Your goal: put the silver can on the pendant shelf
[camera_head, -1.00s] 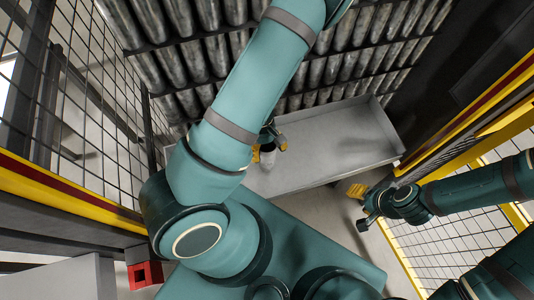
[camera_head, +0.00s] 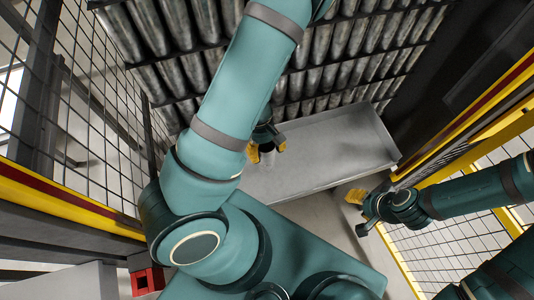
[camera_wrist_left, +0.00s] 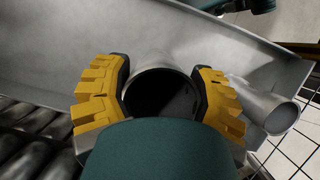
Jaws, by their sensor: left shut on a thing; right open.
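My left gripper (camera_head: 267,149) is in front of the rack, over the left end of the grey tray. In the left wrist view its yellow-padded fingers (camera_wrist_left: 162,95) are shut around a silver can (camera_wrist_left: 165,75), whose dark open end faces the camera. In the head view the can (camera_head: 267,158) shows only as a small part between the fingers. My right gripper (camera_head: 361,210) is open and empty at the right, beyond the tray's near corner. I cannot tell which surface is the pendant shelf.
A rack of several dark metal cylinders (camera_head: 318,45) fills the back. The grey tray (camera_head: 340,145) looks bare in the head view. Another silver cylinder (camera_wrist_left: 262,105) lies right of the held can in the wrist view. Mesh fences (camera_head: 90,110) stand at both sides.

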